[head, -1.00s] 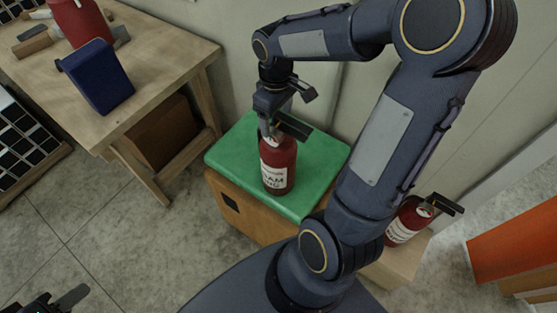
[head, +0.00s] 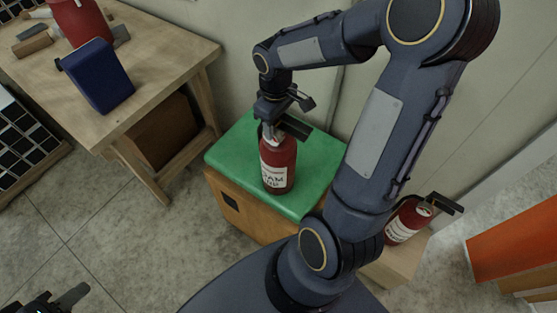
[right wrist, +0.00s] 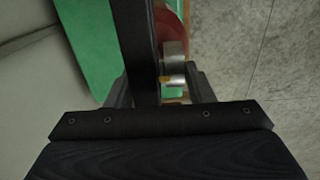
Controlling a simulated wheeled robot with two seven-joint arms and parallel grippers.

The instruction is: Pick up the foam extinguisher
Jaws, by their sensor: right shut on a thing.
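The foam extinguisher (head: 277,166) is a small red cylinder with a white label, upright at the green top of a wooden box in the head view. My right gripper (head: 273,133) comes down on it from above and is shut on its neck, just under the black handle. In the right wrist view the black handle and a strip of the red body (right wrist: 172,25) show between the fingers. I cannot tell whether its base touches the green top. My left gripper (head: 62,299) shows only in part at the bottom left corner, empty, over the floor.
The green-topped box (head: 232,145) stands against the wall. A second red extinguisher (head: 407,221) stands on a lower wooden block at the right. A wooden table (head: 160,65) at the left holds a blue box (head: 98,76) and a red container (head: 80,20). Floor before the box is clear.

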